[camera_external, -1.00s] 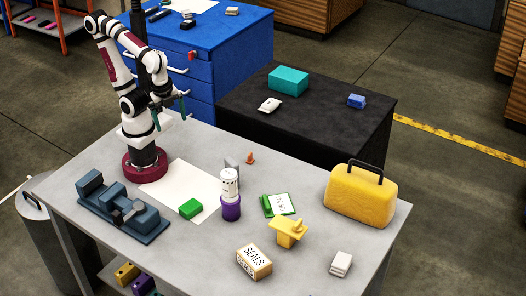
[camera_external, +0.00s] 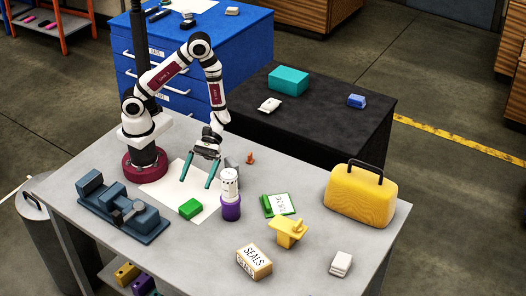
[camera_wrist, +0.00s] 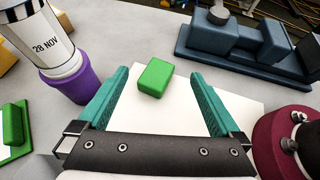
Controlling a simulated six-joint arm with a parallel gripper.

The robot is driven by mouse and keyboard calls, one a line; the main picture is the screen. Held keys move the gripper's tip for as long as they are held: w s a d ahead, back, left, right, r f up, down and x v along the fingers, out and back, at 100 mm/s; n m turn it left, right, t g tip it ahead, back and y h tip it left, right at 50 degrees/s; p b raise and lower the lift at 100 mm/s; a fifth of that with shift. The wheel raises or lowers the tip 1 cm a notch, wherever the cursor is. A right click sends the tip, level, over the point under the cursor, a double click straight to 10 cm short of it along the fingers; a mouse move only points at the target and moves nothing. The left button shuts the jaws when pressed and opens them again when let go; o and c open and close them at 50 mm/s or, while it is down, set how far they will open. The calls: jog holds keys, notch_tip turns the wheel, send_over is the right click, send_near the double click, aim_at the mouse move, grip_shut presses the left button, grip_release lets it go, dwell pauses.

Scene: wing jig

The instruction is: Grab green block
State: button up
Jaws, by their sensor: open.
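The green block (camera_external: 190,208) lies on a white sheet (camera_external: 209,199) on the grey table. In the wrist view the block (camera_wrist: 155,77) shows whole, between and a little beyond my two teal fingertips. My gripper (camera_external: 195,184) is open and empty, pointing down above the sheet, behind the block in the external view. Its fingers also show in the wrist view (camera_wrist: 160,80), spread wide and apart from the block.
A white and purple container (camera_external: 231,205) stands close on the right of the sheet. A blue vise (camera_external: 122,208) lies to the left. A green pad (camera_external: 265,206), yellow piece (camera_external: 288,238), seals box (camera_external: 254,261) and yellow case (camera_external: 357,195) are farther right.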

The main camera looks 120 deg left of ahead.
aim_at(189, 205)
jog(key=f, duration=0.3)
jog(key=shift+d+f, duration=0.25)
jog(key=shift+f, duration=0.15)
jog(key=x, duration=0.7)
jog(key=shift+r, duration=0.1)
jog(key=c, duration=1.6)
